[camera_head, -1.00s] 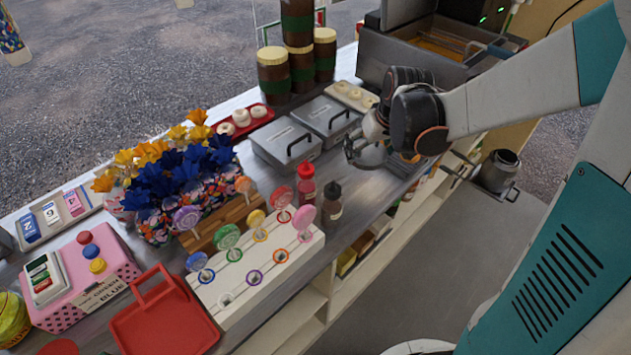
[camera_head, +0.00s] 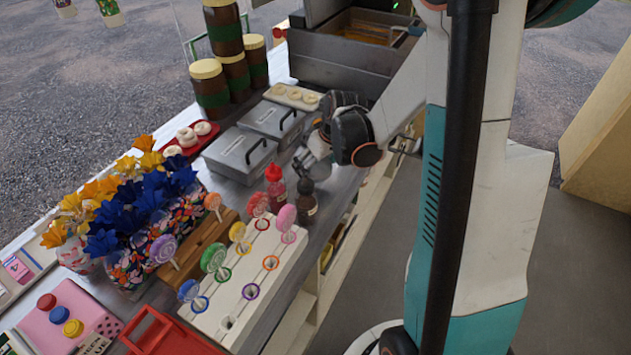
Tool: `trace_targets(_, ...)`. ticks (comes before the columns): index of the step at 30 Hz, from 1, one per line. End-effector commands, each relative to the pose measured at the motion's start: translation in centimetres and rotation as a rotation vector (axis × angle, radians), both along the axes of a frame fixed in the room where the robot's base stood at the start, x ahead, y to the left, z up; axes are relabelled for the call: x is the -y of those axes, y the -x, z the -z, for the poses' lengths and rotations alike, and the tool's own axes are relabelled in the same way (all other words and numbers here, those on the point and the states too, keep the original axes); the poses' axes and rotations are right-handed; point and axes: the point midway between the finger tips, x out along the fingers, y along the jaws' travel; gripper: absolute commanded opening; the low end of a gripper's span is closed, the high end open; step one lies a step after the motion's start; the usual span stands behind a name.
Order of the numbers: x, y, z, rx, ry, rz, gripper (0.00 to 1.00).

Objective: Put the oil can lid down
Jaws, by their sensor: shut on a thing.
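My gripper (camera_head: 308,166) is over the steel counter, left of my dark wrist joint and just behind the two sauce bottles. It is shut on a grey metal thing that I take to be the oil can lid; the lid is small and hard to tell from the fingers here. Whether it touches the counter cannot be told. The oil can is mostly or wholly hidden behind my arm and column.
Two lidded steel pans (camera_head: 240,151) stand left of my gripper. A red bottle (camera_head: 276,189) and a dark bottle (camera_head: 305,205) stand close in front. The lollipop stand (camera_head: 245,285) is nearer, and the fryer (camera_head: 335,65) is behind.

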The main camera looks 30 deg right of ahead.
Motion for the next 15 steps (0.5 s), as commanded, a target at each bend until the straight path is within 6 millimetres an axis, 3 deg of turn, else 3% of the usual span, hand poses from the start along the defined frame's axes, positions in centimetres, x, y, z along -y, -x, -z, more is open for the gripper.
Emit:
trace_targets(8,0.0,0.0,2.1,0.0,0.0,0.0,0.73)
trace_targets(15,0.0,0.0,5.4,0.0,0.0,0.0,0.73)
